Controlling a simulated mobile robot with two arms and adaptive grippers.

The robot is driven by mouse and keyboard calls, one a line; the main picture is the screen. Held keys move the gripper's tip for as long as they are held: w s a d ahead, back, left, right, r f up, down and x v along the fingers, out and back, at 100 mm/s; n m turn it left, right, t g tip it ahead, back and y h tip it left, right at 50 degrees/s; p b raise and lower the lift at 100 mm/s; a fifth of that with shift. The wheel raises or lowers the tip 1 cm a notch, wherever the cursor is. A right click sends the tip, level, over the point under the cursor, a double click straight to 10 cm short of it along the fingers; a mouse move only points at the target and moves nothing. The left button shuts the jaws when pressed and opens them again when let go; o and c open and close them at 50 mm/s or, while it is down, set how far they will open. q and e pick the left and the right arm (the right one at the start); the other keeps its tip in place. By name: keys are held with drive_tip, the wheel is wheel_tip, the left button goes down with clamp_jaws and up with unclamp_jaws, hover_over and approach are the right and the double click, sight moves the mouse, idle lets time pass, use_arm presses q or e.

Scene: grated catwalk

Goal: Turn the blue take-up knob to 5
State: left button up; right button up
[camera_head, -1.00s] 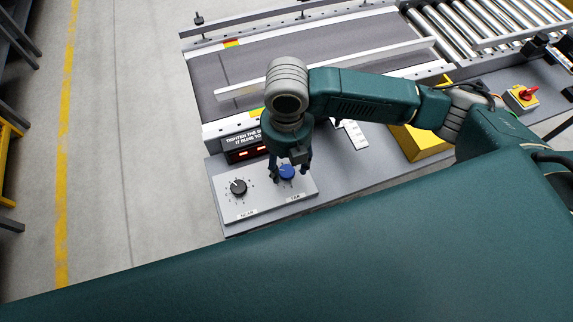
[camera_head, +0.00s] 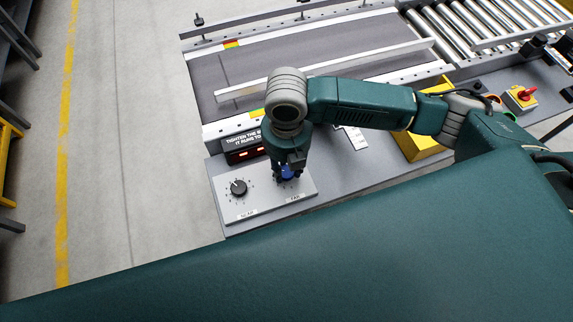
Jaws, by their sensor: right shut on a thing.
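The blue take-up knob (camera_head: 287,173) sits on the right part of a light grey panel, above a label that looks like "FAR". My right gripper (camera_head: 287,177) comes down over it from above and is shut on it. The fingers hide much of the knob, and its pointer setting cannot be read. A black knob (camera_head: 238,187) with tick marks around it sits on the left part of the same panel (camera_head: 262,204). My left gripper is not in view.
A display box (camera_head: 243,148) with red digits and a sign stands behind the panel. The conveyor belt (camera_head: 300,62) and rollers (camera_head: 490,30) lie beyond. A yellow box with a red switch (camera_head: 524,95) is at the right. Open floor (camera_head: 130,130) lies to the left.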

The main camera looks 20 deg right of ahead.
sight(287, 172)
drive_tip(key=m+p, duration=0.1)
drive_tip(key=p, duration=0.2)
drive_tip(key=m+p, duration=0.2)
drive_tip(key=p, duration=0.1)
drive_tip(key=shift+r+m, duration=0.25)
drive_tip(key=shift+m, duration=0.05)
drive_tip(key=shift+f+m+p, duration=0.25)
drive_tip(key=shift+m+p, duration=0.75)
drive_tip(key=shift+p, duration=0.1)
drive_tip(key=o, duration=1.2)
drive_tip(key=shift+c, duration=0.2)
drive_tip(key=shift+r, duration=0.15)
wheel_tip(287, 172, up, 12)
drive_tip(key=shift+f, duration=0.2)
